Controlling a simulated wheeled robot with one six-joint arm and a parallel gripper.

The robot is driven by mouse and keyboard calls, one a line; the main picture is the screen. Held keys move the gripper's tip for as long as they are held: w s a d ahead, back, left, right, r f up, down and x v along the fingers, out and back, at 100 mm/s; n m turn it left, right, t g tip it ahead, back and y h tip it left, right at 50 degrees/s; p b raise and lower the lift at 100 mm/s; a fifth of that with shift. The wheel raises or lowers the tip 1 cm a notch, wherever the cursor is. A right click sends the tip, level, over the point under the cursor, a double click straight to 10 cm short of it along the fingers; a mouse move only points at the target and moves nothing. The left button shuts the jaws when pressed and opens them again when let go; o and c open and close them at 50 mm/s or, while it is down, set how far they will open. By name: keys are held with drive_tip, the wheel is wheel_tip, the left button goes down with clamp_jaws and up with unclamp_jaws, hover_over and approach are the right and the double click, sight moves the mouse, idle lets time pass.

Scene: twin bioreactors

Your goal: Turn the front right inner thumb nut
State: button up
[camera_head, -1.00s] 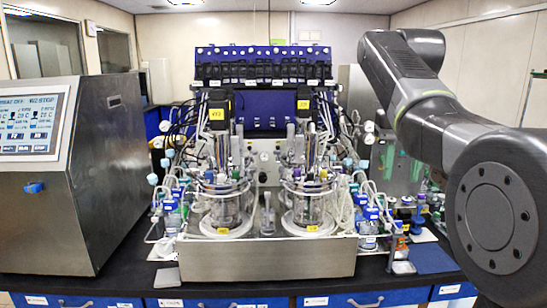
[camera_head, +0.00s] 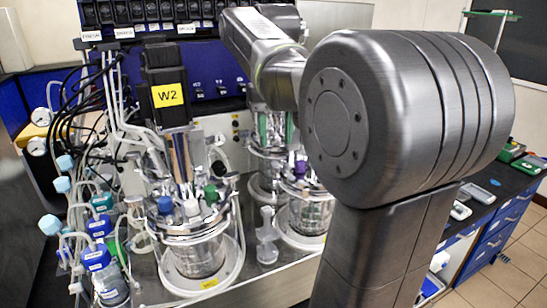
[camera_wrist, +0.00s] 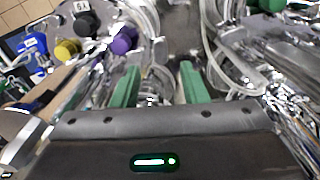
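Two glass bioreactor vessels with metal head plates stand on a steel tray in the head view. The left vessel (camera_head: 195,262) shows clearly under a yellow W2 label. The right vessel (camera_head: 308,218) is partly hidden by my arm. In the wrist view, my gripper (camera_wrist: 160,82) has two green fingers standing apart, with nothing clearly held between them. It is among metal fittings and tubes of a vessel head. A purple cap (camera_wrist: 124,40) lies left of the fingers. I cannot single out the front right inner thumb nut in either view.
A yellow cap (camera_wrist: 67,49) and a black cap (camera_wrist: 87,25) are to the left in the wrist view. Clear tubes (camera_wrist: 235,72) loop close to the right finger. Blue-capped bottles (camera_head: 98,258) stand left of the left vessel. Blue drawers (camera_head: 492,248) are at right.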

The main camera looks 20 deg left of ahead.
sight(275, 163)
wheel_tip(275, 163, down, 6)
drive_tip(key=shift+a+f, duration=0.1)
drive_tip(key=shift+c, duration=0.2)
clamp_jaws()
